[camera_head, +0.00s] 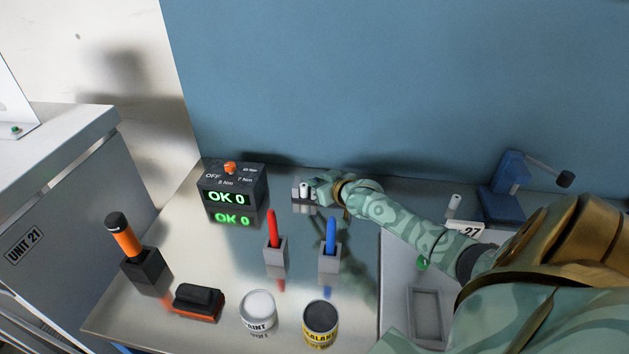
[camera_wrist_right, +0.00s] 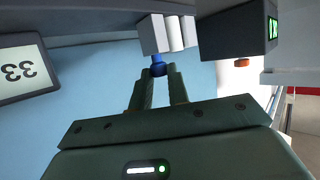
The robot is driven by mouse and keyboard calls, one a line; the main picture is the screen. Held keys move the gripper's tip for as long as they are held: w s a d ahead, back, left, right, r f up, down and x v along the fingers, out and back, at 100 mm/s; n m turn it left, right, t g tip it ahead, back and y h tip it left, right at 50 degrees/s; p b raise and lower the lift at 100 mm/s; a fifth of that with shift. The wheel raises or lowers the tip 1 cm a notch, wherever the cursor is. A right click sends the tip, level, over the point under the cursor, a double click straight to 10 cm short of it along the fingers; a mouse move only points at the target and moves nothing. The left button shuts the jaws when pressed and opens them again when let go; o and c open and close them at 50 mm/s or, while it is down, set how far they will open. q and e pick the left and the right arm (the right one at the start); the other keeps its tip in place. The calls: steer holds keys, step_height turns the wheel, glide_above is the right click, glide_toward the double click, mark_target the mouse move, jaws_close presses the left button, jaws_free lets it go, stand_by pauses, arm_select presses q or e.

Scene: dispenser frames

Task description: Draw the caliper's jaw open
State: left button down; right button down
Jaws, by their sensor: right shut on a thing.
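What looks like the caliper, a small light grey block with a white cylinder (camera_head: 303,190), stands at the back of the bench right of the display box. In the right wrist view it shows as pale upright blocks side by side (camera_wrist_right: 165,35), with a blue knob (camera_wrist_right: 158,69) on the near side. My right gripper (camera_head: 317,189) reaches it from the right. In the right wrist view its fingertips (camera_wrist_right: 160,74) are shut on the blue knob. The head view hides the knob behind the fingers. My left gripper is not in view.
The display box (camera_head: 232,190) reads OK 0. Red (camera_head: 273,230) and blue (camera_head: 331,237) pens stand in holders in front. An orange-handled tool (camera_head: 124,239), an orange-and-black block (camera_head: 197,302) and two cans (camera_head: 258,310) are nearer. A blue stand (camera_head: 505,200) is at right.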

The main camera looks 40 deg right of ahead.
steer(key=shift+s+d+p, duration=0.4)
steer(key=shift+s+d, duration=0.45)
steer(key=shift+s, duration=0.25)
steer(key=c, duration=1.6)
jaws_free()
steer(key=shift+f, duration=0.1)
steer(key=shift+o, duration=1.4)
steer(key=shift+s+d, duration=0.1)
steer(key=shift+s, duration=0.05)
